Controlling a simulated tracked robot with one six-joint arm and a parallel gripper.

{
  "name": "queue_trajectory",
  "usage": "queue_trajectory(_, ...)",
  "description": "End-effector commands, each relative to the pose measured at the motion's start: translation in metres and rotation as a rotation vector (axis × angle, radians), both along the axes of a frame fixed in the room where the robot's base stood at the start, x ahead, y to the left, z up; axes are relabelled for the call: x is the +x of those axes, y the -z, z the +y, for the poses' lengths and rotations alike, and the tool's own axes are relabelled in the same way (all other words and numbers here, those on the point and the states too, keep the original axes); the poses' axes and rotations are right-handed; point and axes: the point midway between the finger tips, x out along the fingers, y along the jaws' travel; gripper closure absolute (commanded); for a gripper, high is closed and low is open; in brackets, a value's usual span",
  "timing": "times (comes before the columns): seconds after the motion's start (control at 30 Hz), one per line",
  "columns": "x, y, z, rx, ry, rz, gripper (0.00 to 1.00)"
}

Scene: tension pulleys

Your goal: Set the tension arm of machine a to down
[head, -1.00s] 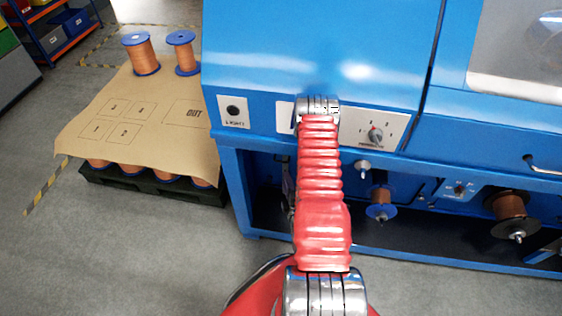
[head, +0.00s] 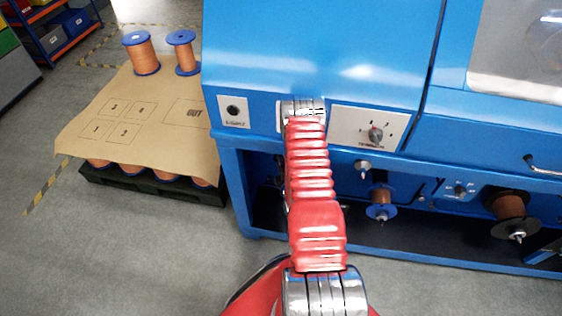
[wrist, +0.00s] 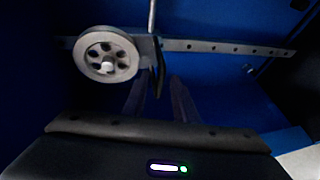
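In the wrist view a light grey pulley wheel (wrist: 106,54) with round holes sits on a dark bracket at the upper left. A thin upright rod (wrist: 152,16) rises just right of it. My gripper (wrist: 160,84) has two dark fingers pointing towards this bracket, with a gap between them. A dark edge of the bracket shows at that gap; contact cannot be told. The wheel is left of the fingers. In the head view my red arm hides the gripper and the pulley. It reaches the blue machine (head: 310,50) near its lower opening.
A dial panel (head: 368,128) and a small button plate (head: 233,111) are on the machine front. Copper spools (head: 381,197) hang in the lower bay. A perforated rail (wrist: 226,47) crosses the wrist view. A pallet with a cardboard sheet (head: 150,95) stands left, with grey floor in front.

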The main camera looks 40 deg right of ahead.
Motion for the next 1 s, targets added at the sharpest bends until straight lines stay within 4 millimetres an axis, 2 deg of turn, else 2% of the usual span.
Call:
queue_trajectory(0.27, 0.0006, 0.0003, -0.0002, 0.001, 0.000, 0.001, 0.74)
queue_trajectory(0.63, 0.0002, 0.0010, 0.0002, 0.002, 0.000, 0.003, 1.00)
queue_trajectory(1.0, -0.0006, 0.0027, 0.0012, 0.004, -0.002, 0.007, 1.00)
